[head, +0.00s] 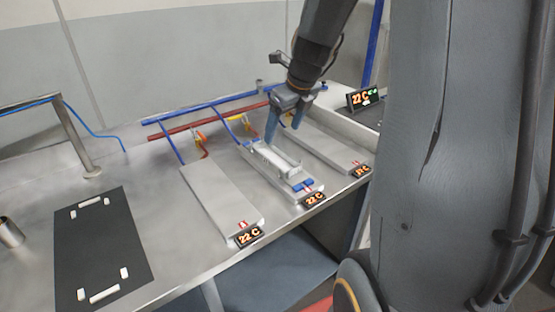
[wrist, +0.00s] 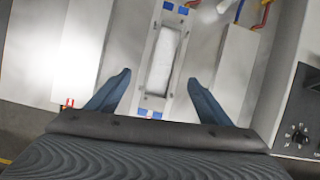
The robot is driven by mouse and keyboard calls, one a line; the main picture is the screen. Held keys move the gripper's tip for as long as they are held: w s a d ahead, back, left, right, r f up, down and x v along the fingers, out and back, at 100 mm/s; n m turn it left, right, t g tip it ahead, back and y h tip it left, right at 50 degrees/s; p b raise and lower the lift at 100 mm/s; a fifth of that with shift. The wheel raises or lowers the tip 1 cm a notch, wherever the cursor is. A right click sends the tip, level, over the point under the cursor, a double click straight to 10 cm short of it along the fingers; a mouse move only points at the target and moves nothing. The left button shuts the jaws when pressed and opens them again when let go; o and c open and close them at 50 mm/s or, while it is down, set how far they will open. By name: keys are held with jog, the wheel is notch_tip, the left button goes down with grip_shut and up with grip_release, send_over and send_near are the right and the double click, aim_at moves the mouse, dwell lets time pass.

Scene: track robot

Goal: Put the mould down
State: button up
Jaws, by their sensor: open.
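The mould (head: 272,162) is a long pale grey tray-like piece with a hollow middle. It lies on the middle one of three flat plates, between blue corner pieces (head: 301,186). In the wrist view the mould (wrist: 162,62) shows as a narrow frame with a whitish inside, running away from my gripper. My gripper (head: 284,126) is above the far part of the mould, with its blue fingers apart. In the wrist view my gripper's fingers (wrist: 158,92) are spread on either side of the mould, with gaps, and hold nothing.
A bare left plate (head: 216,197) and a right plate (head: 325,145) flank the middle one. Blue and red pipes (head: 200,121) run behind. A black mat (head: 98,245) with white blocks and a metal cup (head: 10,232) are at left.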

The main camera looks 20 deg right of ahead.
jog(key=s+a+f+n+g, duration=0.1)
jog(key=s+a+n, duration=0.3)
jog(key=n, duration=0.6)
jog(key=s+a+f+n+g, duration=0.1)
jog(key=s+a+f+n, duration=0.3)
jog(key=s+n, duration=0.4)
jog(key=s+a+f+n+g, duration=0.1)
jog(key=s+a+n, duration=0.3)
jog(key=n, duration=1)
jog(key=s+f, duration=0.1)
jog(key=s, duration=0.1)
jog(key=shift+s+a+f+h, duration=0.15)
jog(key=shift+s+a+h, duration=0.15)
jog(key=shift+s+h, duration=0.1)
